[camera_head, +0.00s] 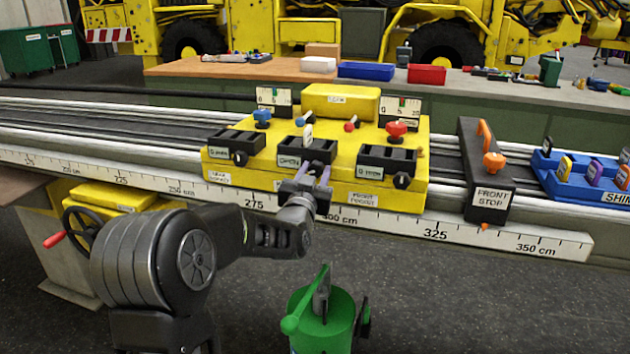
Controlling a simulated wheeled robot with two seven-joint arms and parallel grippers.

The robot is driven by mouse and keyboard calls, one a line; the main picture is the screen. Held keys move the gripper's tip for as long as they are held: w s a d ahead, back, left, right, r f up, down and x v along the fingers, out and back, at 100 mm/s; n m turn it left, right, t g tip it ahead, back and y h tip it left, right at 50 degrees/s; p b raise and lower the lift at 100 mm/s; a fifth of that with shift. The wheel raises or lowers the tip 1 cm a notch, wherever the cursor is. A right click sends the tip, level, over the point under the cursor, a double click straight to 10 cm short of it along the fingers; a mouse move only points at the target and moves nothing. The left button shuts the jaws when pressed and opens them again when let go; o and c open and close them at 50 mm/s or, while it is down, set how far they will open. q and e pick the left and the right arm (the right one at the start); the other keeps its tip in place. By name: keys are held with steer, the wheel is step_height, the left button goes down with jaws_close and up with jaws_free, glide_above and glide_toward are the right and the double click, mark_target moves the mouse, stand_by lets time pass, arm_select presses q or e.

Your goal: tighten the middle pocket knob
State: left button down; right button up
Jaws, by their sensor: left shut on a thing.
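The yellow fixture block (415,165) sits on the rail and carries three black pockets in a row. The middle pocket (290,156) holds a pale upright piece (308,134). My left gripper (318,175) reaches up to the front of the middle pocket, its fingers shut at the lower right of its face. The middle pocket knob there is mostly hidden by the fingers. The left pocket (232,141) has a black knob (240,158), and the right pocket (384,158) has another (402,181). My right gripper is not in view.
An orange-knobbed front stop (490,198) stands right of the block, with a blue shim tray (585,182) beyond. A scale strip (450,236) runs along the rail's front. A green container (325,325) stands below. A red-handled wheel (88,232) is at left.

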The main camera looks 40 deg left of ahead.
arm_select(q)
steer(key=m, duration=0.1)
steer(key=m+b, duration=0.2)
steer(key=m, duration=0.1)
steer(key=shift+f+h, duration=0.25)
steer(key=shift+h, duration=0.05)
steer(key=m+b, duration=0.1)
steer(key=m, duration=0.3)
steer(key=shift+t+h+b, duration=0.3)
steer(key=shift+b, duration=0.1)
steer(key=m+b, duration=0.2)
steer(key=m, duration=0.2)
steer(key=shift+h, duration=0.3)
steer(key=m+b, duration=0.2)
steer(key=m, duration=0.2)
steer(key=shift+f+h, duration=0.1)
steer(key=shift+h, duration=0.3)
steer(key=m+b, duration=0.3)
steer(key=m, duration=0.2)
steer(key=shift+s+a+h, duration=0.1)
steer(key=shift+h, duration=0.2)
steer(key=shift+m+b, duration=1.25)
steer(key=shift+m, duration=0.45)
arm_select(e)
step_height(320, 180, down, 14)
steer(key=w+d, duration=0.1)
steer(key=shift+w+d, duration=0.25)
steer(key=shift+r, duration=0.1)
